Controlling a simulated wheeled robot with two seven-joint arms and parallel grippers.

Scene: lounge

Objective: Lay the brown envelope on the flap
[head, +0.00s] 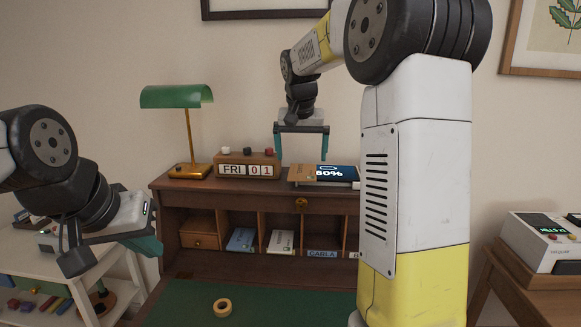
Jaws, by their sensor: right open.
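What looks like the brown envelope (303,172) lies on top of the writing desk, at the left of a dark screen reading 80%; only a small tan part shows. The flap (265,303) is folded down at the front of the desk, with a green surface. My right gripper (302,158) is open and empty, fingers pointing down, just above and around the line of the desk top near the envelope. My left gripper (115,250) hangs at the left, in front of the desk's left side; its jaw gap is not clear.
A tape roll (222,307) lies on the flap. Pigeonholes hold books (242,239) and a small drawer (199,241). Side tables flank the desk. My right arm hides the desk's right side.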

